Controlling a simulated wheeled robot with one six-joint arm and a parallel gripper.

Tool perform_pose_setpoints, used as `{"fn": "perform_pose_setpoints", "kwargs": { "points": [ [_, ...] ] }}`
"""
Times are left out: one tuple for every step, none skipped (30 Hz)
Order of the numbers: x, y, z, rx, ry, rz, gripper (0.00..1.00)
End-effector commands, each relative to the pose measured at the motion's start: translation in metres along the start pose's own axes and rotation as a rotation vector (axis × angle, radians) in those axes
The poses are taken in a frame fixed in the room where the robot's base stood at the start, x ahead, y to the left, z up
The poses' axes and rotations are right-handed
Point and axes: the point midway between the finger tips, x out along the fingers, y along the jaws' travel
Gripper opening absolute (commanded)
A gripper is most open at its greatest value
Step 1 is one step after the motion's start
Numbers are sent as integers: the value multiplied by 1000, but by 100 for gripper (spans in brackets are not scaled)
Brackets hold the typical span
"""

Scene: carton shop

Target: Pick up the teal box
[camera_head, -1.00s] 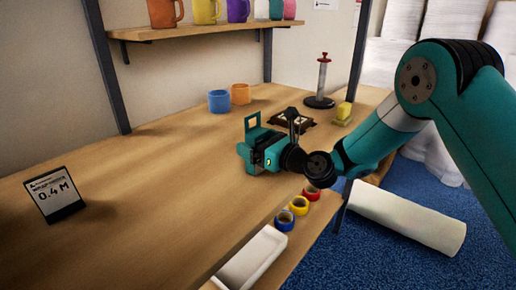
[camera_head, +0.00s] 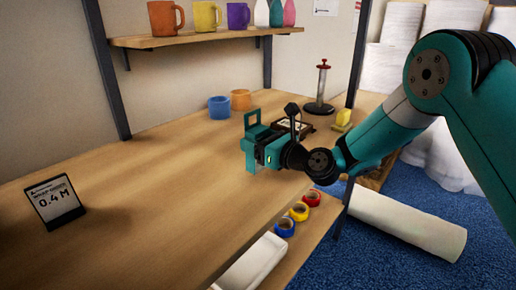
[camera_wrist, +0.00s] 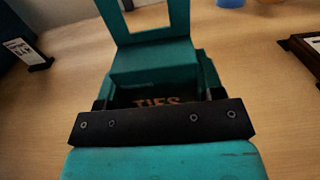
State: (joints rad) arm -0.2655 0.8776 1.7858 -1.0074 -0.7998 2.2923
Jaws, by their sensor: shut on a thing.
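The teal box (camera_head: 249,160) is at my gripper, above the wooden bench toward its right side. In the wrist view the teal box (camera_wrist: 155,62) has an upright open frame like a handle on its far side and partly hidden lettering that reads like "TIES". My gripper (camera_head: 264,150) is shut on the box, coming from the right. In the wrist view my gripper's black bar crosses in front of the box and hides its near lower part. The box's underside is hidden, so its exact gap from the bench is unclear.
A blue mug (camera_head: 219,107) and an orange mug (camera_head: 241,99) stand behind. A dark framed item (camera_head: 292,129), a red-topped spindle (camera_head: 320,92) and a yellow object (camera_head: 342,119) stand right. A "0.4 M" sign (camera_head: 55,202) stands left. Tape rolls (camera_head: 299,211) and a white tray (camera_head: 252,263) lie below.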

Motion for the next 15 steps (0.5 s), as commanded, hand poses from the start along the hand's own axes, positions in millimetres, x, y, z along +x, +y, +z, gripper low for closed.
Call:
{"fn": "perform_pose_setpoints", "kwargs": {
  "points": [
    [0,0,16,-4,-6,0,36],
    [0,0,23,-5,-6,0,36],
    [0,0,35,-5,-7,1,36],
    [0,0,43,-5,-6,0,36],
    [0,0,53,-6,-8,0,36],
    [0,0,66,-6,-8,0,36],
    [0,0,75,-5,-7,0,36],
    [0,0,84,-6,-7,0,36],
    [0,0,96,-5,-7,0,36],
    [0,0,104,-5,-6,0,36],
    [0,0,113,-4,-7,0,36],
    [0,0,122,-5,-5,0,36],
    [0,0,129,-4,-6,0,36],
    [0,0,136,-4,-5,0,36],
    [0,0,144,-3,-4,0,36]
  ]
}}
